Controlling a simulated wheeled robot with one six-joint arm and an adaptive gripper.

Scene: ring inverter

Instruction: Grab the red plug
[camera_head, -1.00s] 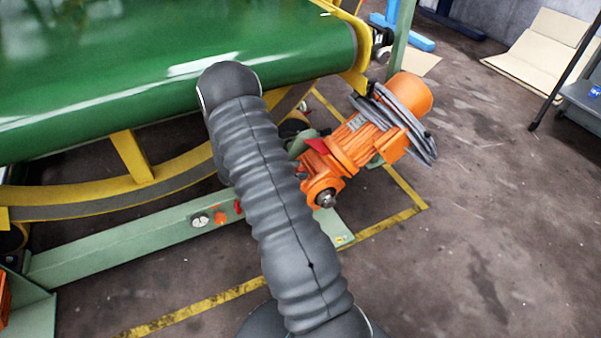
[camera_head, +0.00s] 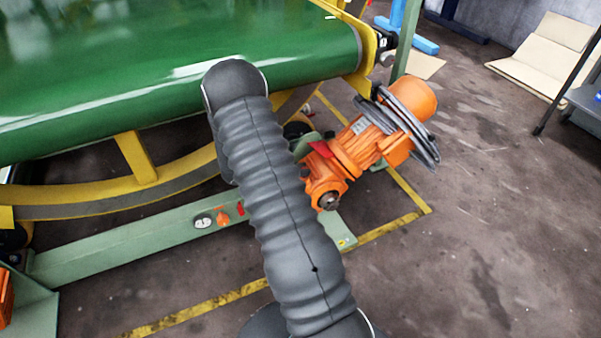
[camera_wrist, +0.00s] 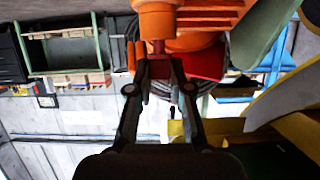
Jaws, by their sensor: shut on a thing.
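My gripper (camera_wrist: 158,72) shows in the wrist view with its two dark fingers on either side of a narrow dark-red piece, the red plug (camera_wrist: 158,48). The fingers are shut on it. The plug sits right against an orange cylindrical part (camera_wrist: 158,17) at the top of that view. I cannot tell whether it is still joined to that part. In the head view my grey ribbed arm hides the gripper and the plug.
An orange motor (camera_head: 352,150) with a coiled grey cable (camera_head: 424,140) and a red flap (camera_head: 322,149) stands right of my arm. The green belt (camera_head: 120,75), its yellow curved frame (camera_head: 140,195) and a green beam (camera_head: 130,238) lie left.

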